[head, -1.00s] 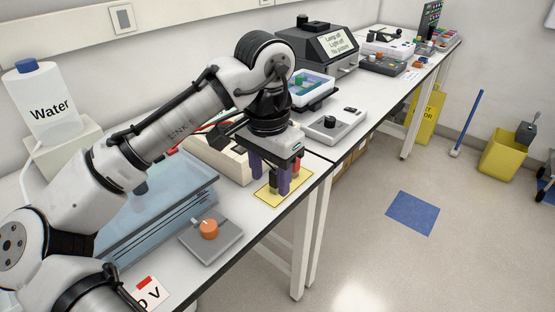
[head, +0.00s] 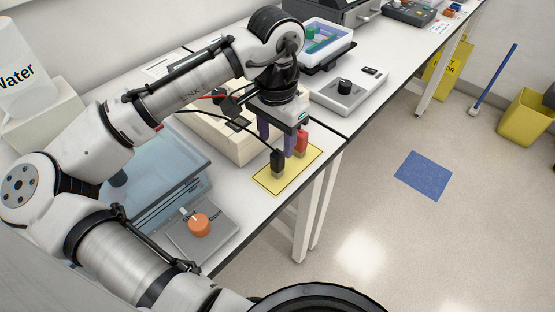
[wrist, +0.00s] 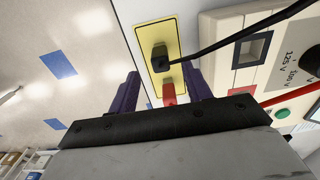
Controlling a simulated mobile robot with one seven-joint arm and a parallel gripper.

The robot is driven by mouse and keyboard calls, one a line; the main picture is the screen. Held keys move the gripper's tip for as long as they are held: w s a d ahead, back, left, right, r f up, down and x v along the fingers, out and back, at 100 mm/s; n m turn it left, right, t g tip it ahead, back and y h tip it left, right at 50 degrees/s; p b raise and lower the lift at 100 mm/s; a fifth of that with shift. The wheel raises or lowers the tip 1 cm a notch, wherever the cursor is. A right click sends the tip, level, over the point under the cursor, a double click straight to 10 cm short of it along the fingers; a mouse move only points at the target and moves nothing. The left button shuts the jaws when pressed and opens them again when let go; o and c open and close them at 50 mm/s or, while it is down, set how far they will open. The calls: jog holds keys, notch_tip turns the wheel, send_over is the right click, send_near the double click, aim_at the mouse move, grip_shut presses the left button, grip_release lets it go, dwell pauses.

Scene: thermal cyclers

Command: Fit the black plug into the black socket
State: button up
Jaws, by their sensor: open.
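The black plug (head: 278,160) stands upright on a yellow mat, with a black cable running from its top toward the beige power unit (head: 222,133). In the wrist view the black plug (wrist: 160,54) lies just beyond my fingertips. My gripper (head: 276,141) is open and empty, with purple fingers pointing down behind the black plug. In the wrist view my gripper (wrist: 162,82) has a finger on each side of a red plug (wrist: 168,93); I see no grip on it. A dark-framed square opening (wrist: 252,49) shows on the power unit; I cannot tell if it is the black socket.
The red plug (head: 301,142) stands on the yellow mat (head: 263,182) close to the black one. A blue transparent box (head: 150,160) and a grey device with an orange knob (head: 199,226) are at left. The bench edge is close on the right.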

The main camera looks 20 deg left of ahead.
aim_at(278, 153)
jog(key=shift+w+d+f+p, duration=0.1)
jog(key=shift+f+p, duration=0.35)
jog(key=shift+f, duration=1.35)
jog(key=shift+w+f+p, duration=0.1)
jog(key=shift+f+p, duration=0.3)
jog(key=shift+f, duration=1.4)
jog(key=c, duration=1.1)
jog(key=shift+o, duration=0.2)
jog(key=shift+r, duration=0.15)
